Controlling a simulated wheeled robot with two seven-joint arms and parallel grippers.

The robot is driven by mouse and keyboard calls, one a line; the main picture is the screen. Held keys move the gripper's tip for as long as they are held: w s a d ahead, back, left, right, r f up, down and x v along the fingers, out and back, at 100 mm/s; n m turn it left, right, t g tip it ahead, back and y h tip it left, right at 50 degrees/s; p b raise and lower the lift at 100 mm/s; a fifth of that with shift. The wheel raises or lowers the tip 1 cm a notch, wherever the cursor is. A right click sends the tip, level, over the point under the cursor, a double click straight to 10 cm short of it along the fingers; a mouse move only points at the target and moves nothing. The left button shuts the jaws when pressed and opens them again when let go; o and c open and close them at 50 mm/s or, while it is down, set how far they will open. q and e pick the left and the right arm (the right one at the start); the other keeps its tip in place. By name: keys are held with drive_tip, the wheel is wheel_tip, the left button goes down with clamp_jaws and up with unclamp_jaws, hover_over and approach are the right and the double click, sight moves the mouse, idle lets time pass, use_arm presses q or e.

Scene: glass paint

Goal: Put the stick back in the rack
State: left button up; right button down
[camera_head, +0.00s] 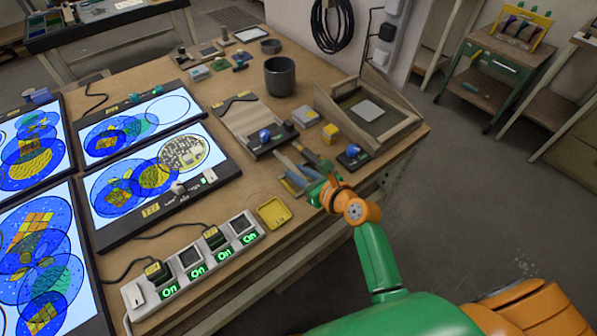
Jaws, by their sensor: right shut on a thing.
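My right gripper (318,186) is at the front right edge of the wooden table, low over the tabletop. It is shut on a slim thing, which seems to be the stick; my fingers hide most of it. Several thin, long tools (287,172) lie close to the left of my fingers, and I cannot tell which of them I hold. A low dark holder (268,143) with a blue knob stands just beyond them, and it may be the rack. My left gripper is not in view.
Lit panels with blue glass circles (150,178) fill the table's left side. A power strip (195,262) and a yellow tray (272,212) lie near the front edge. A dark cup (280,76), a wooden frame (368,110) and a yellow block (330,133) stand beyond my gripper.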

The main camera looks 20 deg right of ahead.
drive_tip(key=shift+r+p, duration=0.1)
drive_tip(key=shift+p, duration=0.2)
drive_tip(key=shift+f, duration=0.2)
drive_tip(key=shift+f, duration=0.2)
drive_tip(key=shift+f, duration=0.25)
idle(0.6)
drive_tip(key=c, duration=0.6)
unclamp_jaws()
drive_tip(key=shift+s, duration=0.15)
